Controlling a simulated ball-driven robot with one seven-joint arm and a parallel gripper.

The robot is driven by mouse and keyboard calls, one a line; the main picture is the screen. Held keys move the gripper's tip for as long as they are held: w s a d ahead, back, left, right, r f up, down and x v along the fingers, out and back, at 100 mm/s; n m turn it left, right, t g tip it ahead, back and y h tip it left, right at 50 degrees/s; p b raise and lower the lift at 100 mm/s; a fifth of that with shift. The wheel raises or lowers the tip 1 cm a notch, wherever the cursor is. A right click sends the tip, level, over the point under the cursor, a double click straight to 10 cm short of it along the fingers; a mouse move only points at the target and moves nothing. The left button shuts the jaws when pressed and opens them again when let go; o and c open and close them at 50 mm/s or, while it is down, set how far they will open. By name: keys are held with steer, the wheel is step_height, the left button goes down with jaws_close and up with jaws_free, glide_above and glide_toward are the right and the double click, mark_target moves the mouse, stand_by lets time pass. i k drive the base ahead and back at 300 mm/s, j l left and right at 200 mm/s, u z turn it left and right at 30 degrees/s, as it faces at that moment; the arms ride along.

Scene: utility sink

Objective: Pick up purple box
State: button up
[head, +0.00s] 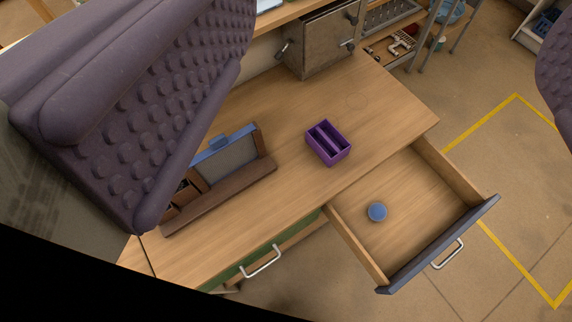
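The purple box (328,143) sits on the wooden desk top, right of centre. It is small and open at the top, with a divider inside. My gripper (395,110) shows as two dark, studded fingers. One finger is large at the upper left, and the other is only partly in view at the right edge. The fingers are wide apart, with nothing between them touching either. The purple box lies below them, clear of both fingers.
A brown wooden organizer (225,190) with a blue-edged panel stands left of the box. A metal cabinet (325,42) stands at the back. An open drawer (410,215) holds a round blue object (377,211). Bare desk surrounds the box.

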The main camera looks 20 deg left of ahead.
mark_target(330, 145)
steer(key=i, duration=0.95)
